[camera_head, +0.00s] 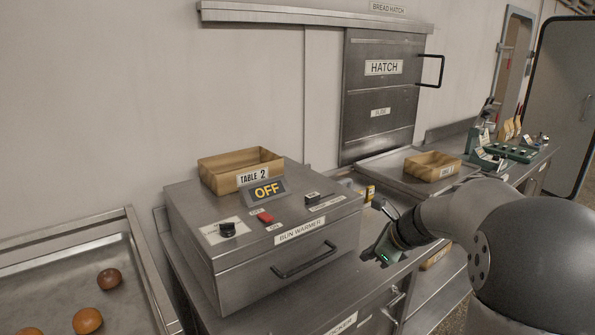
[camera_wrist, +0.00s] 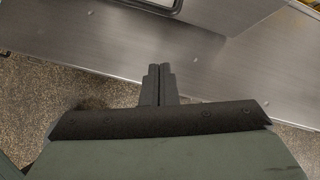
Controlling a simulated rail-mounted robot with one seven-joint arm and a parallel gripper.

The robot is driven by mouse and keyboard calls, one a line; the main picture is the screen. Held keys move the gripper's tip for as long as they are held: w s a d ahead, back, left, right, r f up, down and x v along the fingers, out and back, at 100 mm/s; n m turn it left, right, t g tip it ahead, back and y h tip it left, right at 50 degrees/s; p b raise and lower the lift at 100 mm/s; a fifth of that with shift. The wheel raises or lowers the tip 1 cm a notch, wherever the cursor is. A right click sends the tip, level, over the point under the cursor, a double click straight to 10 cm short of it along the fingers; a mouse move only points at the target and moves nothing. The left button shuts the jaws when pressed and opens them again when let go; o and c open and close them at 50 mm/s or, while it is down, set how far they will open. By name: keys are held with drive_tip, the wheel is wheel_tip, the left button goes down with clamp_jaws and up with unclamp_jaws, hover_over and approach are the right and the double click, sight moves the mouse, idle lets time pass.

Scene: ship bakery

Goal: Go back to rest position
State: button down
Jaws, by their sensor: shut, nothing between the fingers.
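My gripper (camera_wrist: 159,72) points down in the wrist view, with its two dark fingers together and nothing between them. Below it in that view are a steel surface and a speckled floor. In the head view my gripper (camera_head: 372,254) is small and partly hidden by my arm. It is just right of the bun warmer (camera_head: 215,262), over the counter's front edge. My arm reaches in from the right side of the head view.
The warmer bears an OFF sign (camera_head: 265,191), a red switch (camera_head: 265,217) and a wooden box (camera_head: 240,158) labelled TABLE 2. Buns (camera_head: 87,320) lie in a tray (camera_head: 150,275) at left. Behind are a hatch (camera_head: 383,105), another wooden box (camera_head: 432,160) and green equipment (camera_head: 512,152).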

drive_tip(key=s+a+f+n+g+h, duration=0.15)
drive_tip(key=s+a+n, duration=0.25)
drive_tip(key=s+n, duration=0.4)
drive_tip(key=s+a+f+n+g+h, duration=0.15)
drive_tip(key=s+a+n, duration=0.35)
drive_tip(key=s, duration=0.5)
drive_tip(key=s+d+f+n+g+h, duration=0.2)
drive_tip(key=s+n, duration=1)
drive_tip(key=s, duration=0.1)
drive_tip(key=shift+f+g, duration=0.25)
drive_tip(key=shift+g, duration=0.05)
